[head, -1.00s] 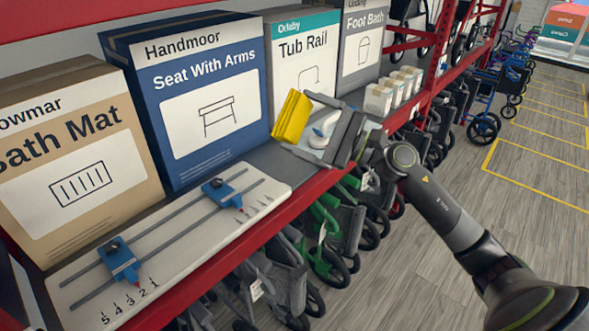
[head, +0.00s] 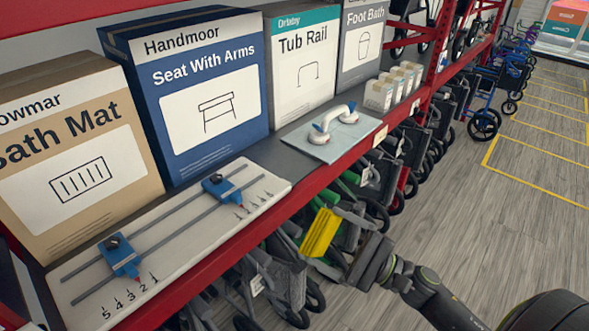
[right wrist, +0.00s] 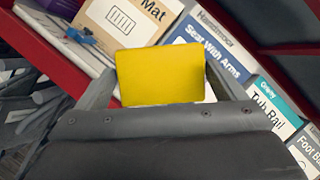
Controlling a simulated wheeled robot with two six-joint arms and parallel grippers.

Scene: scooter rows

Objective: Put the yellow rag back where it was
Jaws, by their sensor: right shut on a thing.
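The yellow rag (head: 320,232) is held in my right gripper (head: 334,238), in front of and below the red shelf edge, over the row of folded walkers. In the right wrist view the rag (right wrist: 160,76) sits flat between the two fingers of the right gripper (right wrist: 160,90), which are shut on it. The rag touches nothing else that I can see. My left gripper is in neither view.
On the shelf (head: 262,157) lie a white board with two blue sliders (head: 172,240) and a glass plate with a white suction handle (head: 333,135). Boxes such as Seat With Arms (head: 207,108) stand behind. Small white boxes (head: 380,95) stand farther along. Walkers (head: 285,265) fill the space below.

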